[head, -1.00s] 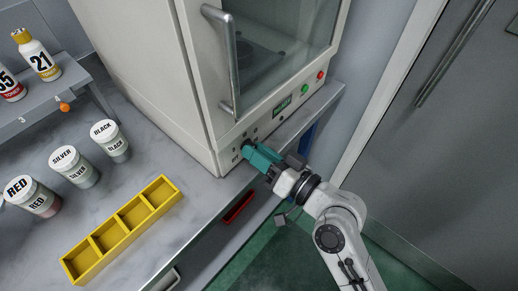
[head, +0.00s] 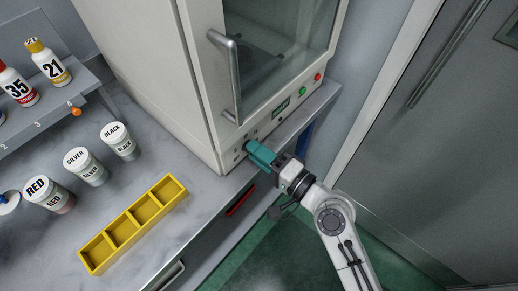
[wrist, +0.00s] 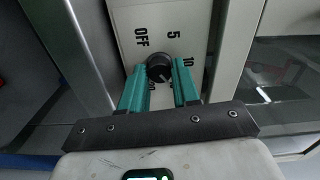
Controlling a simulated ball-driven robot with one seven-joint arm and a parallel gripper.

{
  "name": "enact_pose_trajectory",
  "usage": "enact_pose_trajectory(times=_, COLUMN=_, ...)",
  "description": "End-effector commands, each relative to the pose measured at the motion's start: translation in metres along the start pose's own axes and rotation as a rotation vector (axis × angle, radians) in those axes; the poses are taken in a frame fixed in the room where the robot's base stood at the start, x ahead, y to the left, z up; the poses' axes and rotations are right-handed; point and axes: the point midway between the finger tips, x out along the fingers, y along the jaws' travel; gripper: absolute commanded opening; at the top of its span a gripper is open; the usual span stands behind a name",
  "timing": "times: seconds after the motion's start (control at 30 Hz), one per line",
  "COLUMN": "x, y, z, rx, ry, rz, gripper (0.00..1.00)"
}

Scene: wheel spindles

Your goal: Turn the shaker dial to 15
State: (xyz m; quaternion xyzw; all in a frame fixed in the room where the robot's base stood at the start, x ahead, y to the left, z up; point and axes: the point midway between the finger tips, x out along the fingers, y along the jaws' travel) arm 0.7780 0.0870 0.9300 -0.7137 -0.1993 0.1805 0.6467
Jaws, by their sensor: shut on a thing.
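The shaker (head: 150,70) is a cream cabinet with a glass door and a control strip along its lower front. Its dial (wrist: 158,66) is a round black knob on a pale panel in the wrist view. The marks OFF, 5 and 10 show around it; lower marks are partly hidden by my fingers. A small light mark shows on the knob's lower right, but its exact setting is unclear. My gripper (wrist: 159,72) has its teal fingers on both sides of the knob, shut on it. In the head view my gripper (head: 250,150) covers the dial.
A silver door handle (head: 228,75) stands out above the dial. A yellow divided tray (head: 132,226) and labelled jars (head: 85,167) stand on the bench at left.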

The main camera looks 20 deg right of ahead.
Motion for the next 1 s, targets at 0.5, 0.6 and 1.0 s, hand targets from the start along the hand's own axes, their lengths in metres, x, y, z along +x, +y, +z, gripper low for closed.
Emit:
enact_pose_trajectory(times=0.5, x=-0.0005, y=0.0026, z=0.0011, rx=0.101, ry=-0.003, rz=0.005, gripper=0.0)
enact_pose_trajectory(times=0.6, x=-0.0005, y=0.0027, z=0.0012, rx=0.101, ry=-0.003, rz=0.005, gripper=0.0)
enact_pose_trajectory(times=1.0, x=-0.0003, y=0.0015, z=0.0007, rx=0.099, ry=-0.001, rz=0.003, gripper=0.54)
